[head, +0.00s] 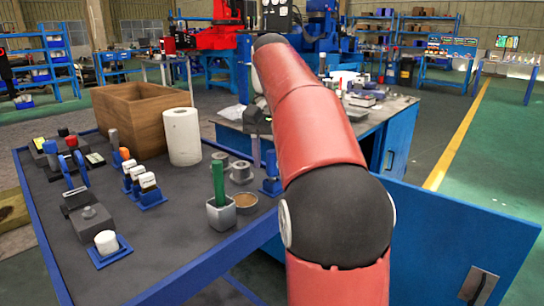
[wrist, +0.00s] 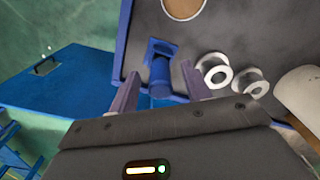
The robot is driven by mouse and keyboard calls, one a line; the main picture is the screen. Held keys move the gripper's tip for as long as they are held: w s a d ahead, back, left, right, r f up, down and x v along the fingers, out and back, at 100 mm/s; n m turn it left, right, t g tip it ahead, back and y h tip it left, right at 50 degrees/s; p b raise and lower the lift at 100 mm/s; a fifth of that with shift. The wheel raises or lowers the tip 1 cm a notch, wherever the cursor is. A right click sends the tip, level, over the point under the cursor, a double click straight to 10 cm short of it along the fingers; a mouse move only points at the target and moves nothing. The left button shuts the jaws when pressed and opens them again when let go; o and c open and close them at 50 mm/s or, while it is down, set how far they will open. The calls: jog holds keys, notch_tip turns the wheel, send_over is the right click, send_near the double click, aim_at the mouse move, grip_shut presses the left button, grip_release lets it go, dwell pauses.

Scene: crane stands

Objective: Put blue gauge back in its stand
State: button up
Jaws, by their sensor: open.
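A blue piece with a small base (head: 270,187) stands near the right edge of the grey-topped table. In the wrist view, a blue upright cylinder (wrist: 160,72) shows there, with a blue plate with a round opening beside it. I cannot tell whether this is the gauge, its stand, or both. My gripper (wrist: 161,69) is open. Its two fingers show on either side of the blue cylinder, and I cannot tell whether they touch it. In the head view my arm partly hides the gripper.
Two grey spools (head: 240,172) and a brown-topped round cup (head: 245,200) stand close by. A green-handled tool sits in a grey holder (head: 221,213). A white roll (head: 183,137) and a wooden box (head: 140,115) are further left. Several small stands occupy the table's left side.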

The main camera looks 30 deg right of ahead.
jog(key=shift+r, duration=0.15)
notch_tip(320, 180, up, 5)
jog(key=p, duration=0.5)
jog(key=shift+p, duration=0.4)
